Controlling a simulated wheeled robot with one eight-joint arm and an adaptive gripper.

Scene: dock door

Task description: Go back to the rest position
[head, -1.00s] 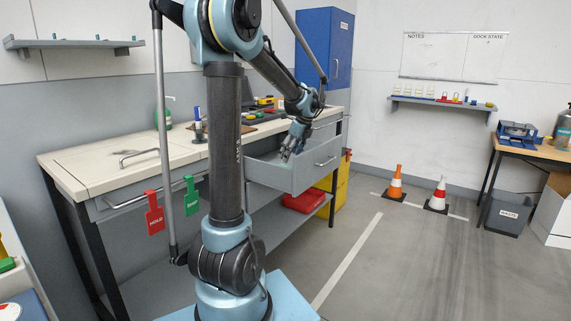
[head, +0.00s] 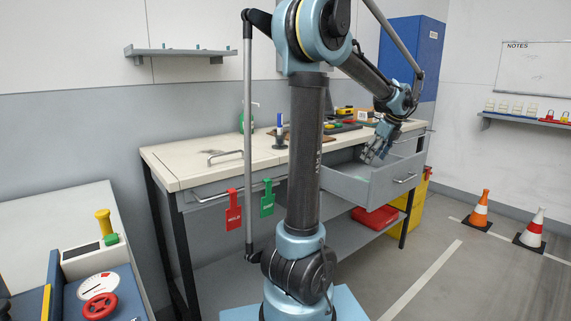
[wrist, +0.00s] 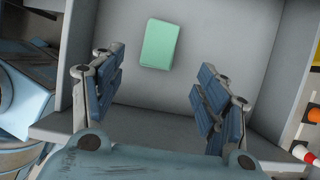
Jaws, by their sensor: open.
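My gripper (head: 376,150) is at the open drawer (head: 362,187) of the workbench, at its upper edge in the head view. In the wrist view my gripper (wrist: 155,95) has its two blue-padded fingers spread wide with nothing between them. Past the fingertips, a green block (wrist: 161,43) lies on the floor of the drawer (wrist: 215,40). The block is apart from both fingers.
The workbench top (head: 215,165) carries small tools toward the back. A red tag (head: 233,210) and a green tag (head: 267,199) hang at its front. A red case (head: 374,218) lies on the lower shelf. A control console (head: 95,265) stands at left. Two cones (head: 480,211) stand on open floor at right.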

